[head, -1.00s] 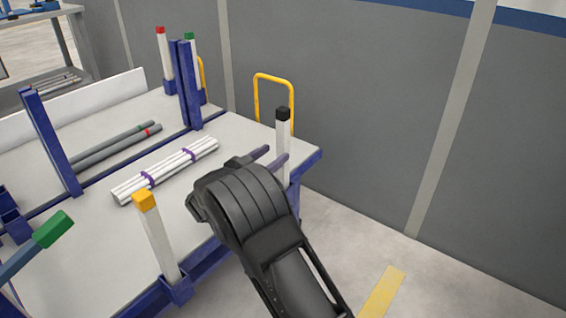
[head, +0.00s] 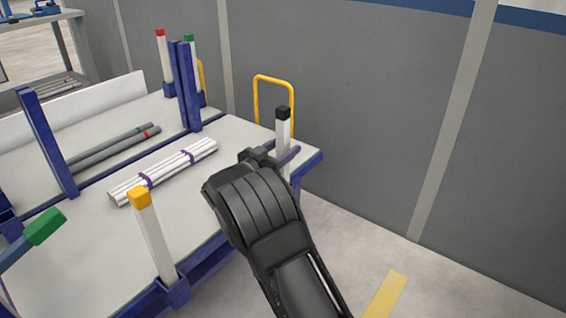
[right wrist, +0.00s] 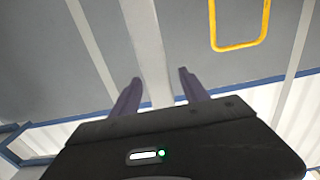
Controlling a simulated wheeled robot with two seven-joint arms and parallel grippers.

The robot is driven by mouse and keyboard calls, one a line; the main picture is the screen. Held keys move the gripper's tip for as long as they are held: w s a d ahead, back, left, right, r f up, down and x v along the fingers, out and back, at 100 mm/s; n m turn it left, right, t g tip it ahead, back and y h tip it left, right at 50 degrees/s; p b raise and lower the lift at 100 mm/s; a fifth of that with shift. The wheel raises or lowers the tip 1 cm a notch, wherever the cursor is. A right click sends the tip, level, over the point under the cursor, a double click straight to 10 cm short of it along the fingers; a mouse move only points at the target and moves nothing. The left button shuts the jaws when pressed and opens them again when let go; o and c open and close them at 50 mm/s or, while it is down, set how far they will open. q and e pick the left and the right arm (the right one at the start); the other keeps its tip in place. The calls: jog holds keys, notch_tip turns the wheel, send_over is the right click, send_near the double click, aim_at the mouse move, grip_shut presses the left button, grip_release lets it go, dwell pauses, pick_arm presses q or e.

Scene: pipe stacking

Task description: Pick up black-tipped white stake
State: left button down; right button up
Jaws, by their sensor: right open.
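The black-tipped white stake (head: 283,128) stands upright at the far right corner of the cart's table. My right gripper (head: 279,154) is open at the stake's middle height, below the black tip, with its fingers on either side of it. In the right wrist view the white stake (right wrist: 149,55) runs between the two spread fingers of the right gripper (right wrist: 158,88), with gaps on both sides. The stake's lower end is hidden behind the gripper. My left gripper does not show.
A yellow-tipped stake (head: 153,235) stands at the near edge. A bundle of white pipes (head: 165,172) with purple bands and grey pipes (head: 112,146) lie on the table (head: 75,230). Blue posts (head: 185,85) and a yellow handle (head: 257,100) rise at the back.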

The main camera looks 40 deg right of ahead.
grip_shut()
dwell(0.6)
